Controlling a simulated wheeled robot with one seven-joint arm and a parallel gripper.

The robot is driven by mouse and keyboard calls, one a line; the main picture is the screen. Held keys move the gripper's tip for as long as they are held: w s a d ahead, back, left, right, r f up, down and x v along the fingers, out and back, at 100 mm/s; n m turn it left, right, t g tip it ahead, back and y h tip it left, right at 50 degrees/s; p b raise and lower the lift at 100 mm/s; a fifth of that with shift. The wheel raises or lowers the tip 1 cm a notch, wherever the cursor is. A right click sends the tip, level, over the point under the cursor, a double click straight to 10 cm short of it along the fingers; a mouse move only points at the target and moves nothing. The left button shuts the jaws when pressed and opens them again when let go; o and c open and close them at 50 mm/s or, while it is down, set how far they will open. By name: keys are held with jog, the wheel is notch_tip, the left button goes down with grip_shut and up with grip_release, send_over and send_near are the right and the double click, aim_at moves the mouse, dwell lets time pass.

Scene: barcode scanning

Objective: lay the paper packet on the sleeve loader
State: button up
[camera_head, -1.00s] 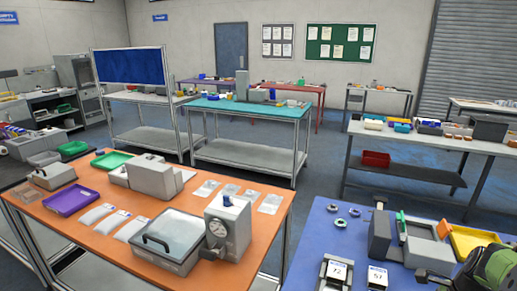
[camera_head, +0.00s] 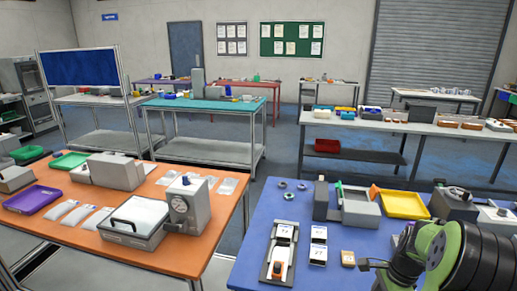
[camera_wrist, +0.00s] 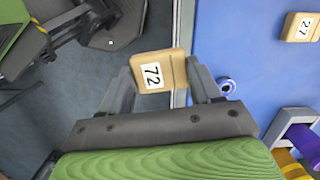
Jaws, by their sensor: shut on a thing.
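My gripper (camera_wrist: 160,85) is shut on a tan paper packet (camera_wrist: 152,72) with a white label reading 72. The packet sits between the two grey fingers, slightly tilted in the wrist view. In the head view a small tan packet (camera_head: 347,258) shows at my gripper's tip, over the blue table's front. I cannot tell for sure which device is the sleeve loader; a long grey-framed fixture (camera_head: 266,270) with a white card and an orange part stands left of the packet.
The blue table (camera_head: 245,262) also holds white labelled cards (camera_head: 318,245), a grey machine (camera_head: 360,212) and a yellow tray (camera_head: 404,204). A tan block labelled 27 (camera_wrist: 300,27) lies on it in the wrist view. An orange table (camera_head: 165,262) stands to the left.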

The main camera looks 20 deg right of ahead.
jog(key=w+a+f+n, duration=0.4)
jog(key=a+n, duration=0.3)
jog(key=a, duration=0.2)
jog(key=w+a+f+n+g+h, duration=0.1)
jog(key=w+a+f+n, duration=0.3)
jog(key=a+n, duration=0.3)
jog(key=w+a+f+n+g, duration=0.1)
jog(key=w+a+f+n, duration=0.2)
jog(key=a+f+n, duration=0.2)
jog(key=a+n, duration=0.3)
jog(key=a, duration=0.4)
jog(key=shift+w+f+h, duration=0.2)
jog(key=shift+w+h, duration=0.1)
jog(key=shift+w, duration=0.1)
jog(key=shift+a, duration=0.15)
